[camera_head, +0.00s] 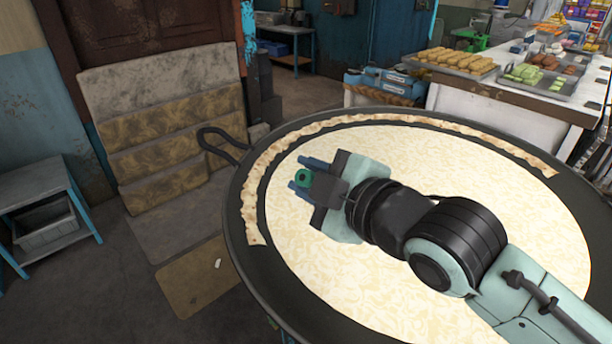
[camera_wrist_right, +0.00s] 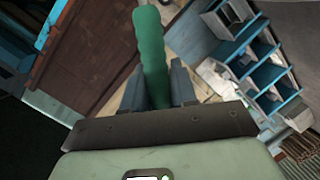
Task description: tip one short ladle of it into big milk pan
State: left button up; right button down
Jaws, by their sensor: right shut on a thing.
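The big milk pan (camera_head: 262,285) is a wide, dark round pan that fills the middle and right of the head view. Pale, cream-patterned milk (camera_head: 335,265) lies in it, with a browned, crusted band along the far and left edge. My right gripper (camera_head: 303,176) is over the left part of the pan, shut on a green handle (camera_head: 304,178). In the right wrist view the green handle (camera_wrist_right: 151,50) stands out between the two fingers. I take it for the ladle's handle; no ladle bowl shows in either view. My left gripper is not in view.
A dark loop handle (camera_head: 220,145) sticks out at the pan's left. A stepped stone block (camera_head: 165,120) stands behind left, and a small blue-framed table (camera_head: 40,190) at far left. A counter with food trays (camera_head: 455,62) stands behind right.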

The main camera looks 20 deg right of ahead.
pick_arm(q)
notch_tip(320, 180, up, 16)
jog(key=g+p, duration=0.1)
jog(key=p, duration=1.4)
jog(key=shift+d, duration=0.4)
pick_arm(e)
jog(key=w+d+r+m+g+y, duration=0.3)
jog(key=w+d+r+m, duration=0.4)
jog(key=d, duration=0.6)
notch_tip(320, 180, up, 2)
jog(key=shift+w+r, duration=0.1)
jog(key=shift+w, duration=0.8)
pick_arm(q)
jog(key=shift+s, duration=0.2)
